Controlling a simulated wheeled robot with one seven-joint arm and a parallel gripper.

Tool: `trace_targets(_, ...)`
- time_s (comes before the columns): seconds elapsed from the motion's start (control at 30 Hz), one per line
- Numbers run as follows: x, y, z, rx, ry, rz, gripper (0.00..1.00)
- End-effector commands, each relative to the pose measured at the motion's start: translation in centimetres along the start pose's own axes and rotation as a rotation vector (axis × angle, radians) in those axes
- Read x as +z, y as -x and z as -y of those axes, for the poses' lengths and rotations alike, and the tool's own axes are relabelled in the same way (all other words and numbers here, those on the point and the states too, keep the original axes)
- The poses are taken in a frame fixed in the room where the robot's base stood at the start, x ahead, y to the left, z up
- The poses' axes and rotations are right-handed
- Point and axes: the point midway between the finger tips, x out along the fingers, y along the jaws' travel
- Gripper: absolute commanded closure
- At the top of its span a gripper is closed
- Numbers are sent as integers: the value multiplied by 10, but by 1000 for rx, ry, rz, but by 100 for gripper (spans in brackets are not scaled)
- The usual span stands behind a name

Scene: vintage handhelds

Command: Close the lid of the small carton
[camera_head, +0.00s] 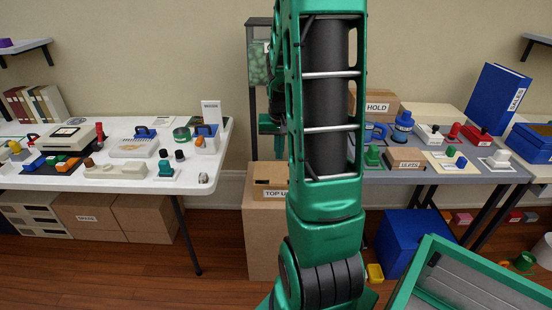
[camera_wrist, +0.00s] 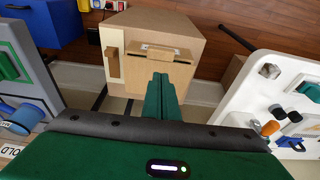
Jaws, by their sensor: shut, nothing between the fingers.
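A tall cardboard carton labelled "TOP UP" (camera_head: 262,235) stands on the floor between the two tables, partly behind my arm. It also shows in the wrist view (camera_wrist: 185,35), with a brown handle-like piece near the edge of its pale face. A smaller carton marked "HOLD" (camera_head: 378,106) sits at the back of the grey table, partly hidden by my arm. I cannot tell which carton the task means, or how its lid stands. My gripper (camera_wrist: 160,85) is shut and empty, its green fingers overlapping the tall carton in the wrist view; contact is unclear.
The white table (camera_head: 100,183) on the left holds several handhelds and knobs. The grey table (camera_head: 450,176) on the right carries a blue binder (camera_head: 497,98), jars and small parts. A blue box (camera_head: 408,240) and a green-rimmed tray (camera_head: 480,285) are low on the right.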

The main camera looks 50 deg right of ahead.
Motion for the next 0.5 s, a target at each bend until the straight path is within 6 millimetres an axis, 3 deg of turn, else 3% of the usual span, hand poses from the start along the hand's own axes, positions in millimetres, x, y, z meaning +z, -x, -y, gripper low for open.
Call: trace_targets(0.5,5,-87,-1,1,-1,6,100)
